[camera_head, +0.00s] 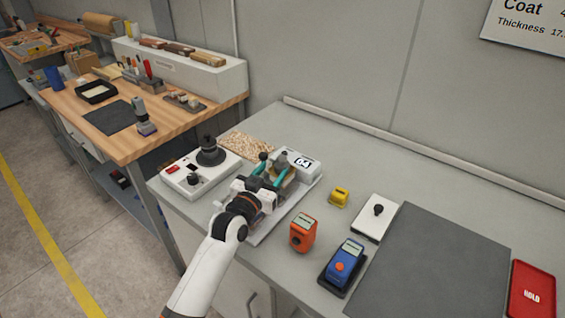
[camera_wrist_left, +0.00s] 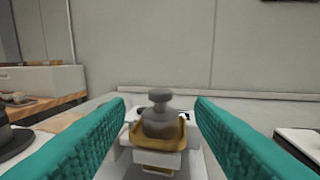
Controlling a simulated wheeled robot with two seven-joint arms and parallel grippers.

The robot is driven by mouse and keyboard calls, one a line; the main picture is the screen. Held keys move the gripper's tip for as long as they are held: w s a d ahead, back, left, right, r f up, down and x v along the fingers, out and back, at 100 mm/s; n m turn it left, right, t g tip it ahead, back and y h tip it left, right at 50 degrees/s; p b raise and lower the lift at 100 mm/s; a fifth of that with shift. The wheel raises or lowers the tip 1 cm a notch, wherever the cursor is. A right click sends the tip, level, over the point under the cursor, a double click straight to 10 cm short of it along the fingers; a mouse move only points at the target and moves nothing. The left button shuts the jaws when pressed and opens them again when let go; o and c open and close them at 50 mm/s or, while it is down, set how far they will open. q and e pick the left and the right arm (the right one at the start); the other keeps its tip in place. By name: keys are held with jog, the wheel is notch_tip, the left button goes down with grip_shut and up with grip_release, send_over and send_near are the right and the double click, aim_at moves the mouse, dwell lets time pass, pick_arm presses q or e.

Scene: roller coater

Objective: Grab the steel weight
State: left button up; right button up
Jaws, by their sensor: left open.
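The steel weight (camera_wrist_left: 159,118) is a grey, knobbed cylinder in the left wrist view. It sits upright on a yellow-brown holder (camera_wrist_left: 184,139) on a white device. My left gripper (camera_head: 270,170) has teal fingers and is open. In the left wrist view the fingers (camera_wrist_left: 160,104) stand on either side of the weight in the picture, with visible gaps and no clear contact. In the head view my gripper largely hides the weight. My right gripper is not in view.
Left of my gripper is a white device (camera_head: 183,182) with a dark knobbed piece (camera_head: 210,152). An orange meter (camera_head: 303,232), blue meter (camera_head: 345,259) and small yellow block (camera_head: 339,196) stand to the right. A dark mat (camera_head: 430,265) and red HOLD block (camera_head: 532,290) lie farther right.

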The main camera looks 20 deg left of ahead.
aim_at(280, 161)
pick_arm(q)
jog(key=shift+w+d, duration=0.1)
jog(key=shift+w, duration=0.5)
jog(key=shift+w+f, duration=0.15)
jog(key=shift+w, duration=0.15)
jog(key=w, duration=0.1)
jog(key=w+p, duration=0.1)
jog(key=w, duration=0.2)
jog(key=shift+d, duration=0.35)
jog(key=shift+w+p, duration=0.3)
jog(key=shift+w, duration=0.25)
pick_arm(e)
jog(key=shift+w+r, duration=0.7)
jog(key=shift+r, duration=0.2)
pick_arm(q)
jog(key=shift+s, duration=0.1)
jog(key=shift+c, duration=1.1)
grip_shut()
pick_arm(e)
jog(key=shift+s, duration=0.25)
